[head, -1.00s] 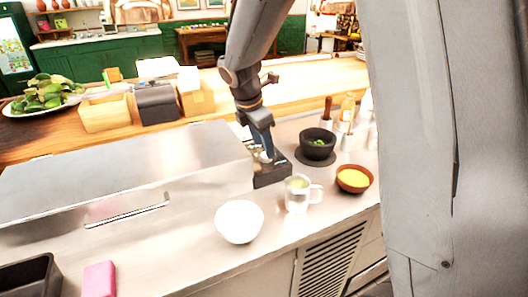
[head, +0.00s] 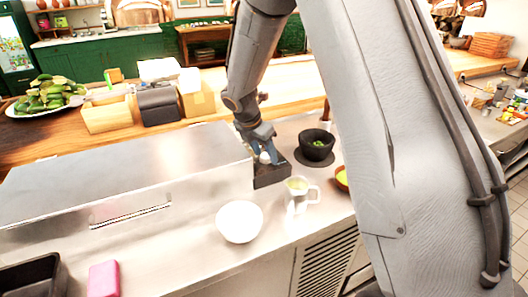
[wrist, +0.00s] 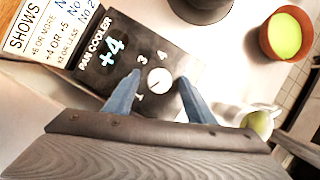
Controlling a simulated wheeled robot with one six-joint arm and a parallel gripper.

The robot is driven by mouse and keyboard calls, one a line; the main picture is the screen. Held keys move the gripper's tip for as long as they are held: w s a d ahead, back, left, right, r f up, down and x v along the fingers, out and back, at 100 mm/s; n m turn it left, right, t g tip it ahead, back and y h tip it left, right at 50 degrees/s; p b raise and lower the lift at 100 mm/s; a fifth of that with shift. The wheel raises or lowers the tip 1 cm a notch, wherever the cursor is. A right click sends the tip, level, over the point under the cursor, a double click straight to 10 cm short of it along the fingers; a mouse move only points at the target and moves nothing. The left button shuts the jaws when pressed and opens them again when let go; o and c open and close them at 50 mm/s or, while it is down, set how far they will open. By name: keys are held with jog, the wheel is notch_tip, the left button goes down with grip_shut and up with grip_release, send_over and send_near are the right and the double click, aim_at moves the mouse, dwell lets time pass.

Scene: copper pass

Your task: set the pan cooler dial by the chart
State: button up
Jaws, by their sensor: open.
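The black pan cooler box (head: 272,176) stands on the steel counter. In the wrist view its panel (wrist: 112,28) reads "PAN COOLER" with a lit "+4". The pale round dial (wrist: 160,80) has the numbers 1, 3 and 4 visible around it; its pointer setting is unclear. The white chart card (wrist: 45,35) beside it is headed "SHOWS", with rows for 6 or more, +4 or +5, and +3 or less; the first two settings are cut off, the last reads No 2. My gripper (wrist: 158,77) is open, its blue fingers either side of the dial; contact is unclear. It also shows in the head view (head: 266,157).
A glass mug (head: 298,195) and white bowl (head: 240,222) stand close in front of the box. A dark mortar (head: 317,145) is just behind right. An orange-brown bowl (wrist: 286,35) holds something yellow-green. A pink block (head: 104,277) lies front left.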

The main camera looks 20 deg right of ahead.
jog(key=c, duration=1)
jog(key=shift+c, duration=0.2)
jog(key=shift+m, duration=0.3)
jog(key=m, duration=0.1)
jog(key=m+g, duration=0.1)
jog(key=m, duration=0.1)
jog(key=shift+w+a+m+g, duration=0.1)
jog(key=shift+w+m+g, duration=0.1)
jog(key=shift+m+g, duration=0.1)
jog(key=m, duration=0.2)
jog(key=m+g+b, duration=0.1)
jog(key=m, duration=0.1)
jog(key=shift+w+f+g+h, duration=0.1)
jog(key=shift+w+g+h, duration=0.05)
jog(key=shift+g+h, duration=0.15)
jog(key=m+g, duration=0.1)
jog(key=m, duration=0.1)
jog(key=m+b, duration=0.1)
jog(key=m, duration=0.2)
jog(key=shift+w+g+b, duration=0.1)
jog(key=shift+g+b, duration=0.2)
jog(key=shift+g, duration=0.1)
jog(key=shift+d+m+g+y+b, duration=0.1)
jog(key=shift+m+g+y+b, duration=0.3)
jog(key=shift+m, duration=0.75)
jog(key=shift+d+m+g+y+b, duration=0.1)
jog(key=shift+m+g+y+b, duration=0.3)
jog(key=shift+m, duration=0.75)
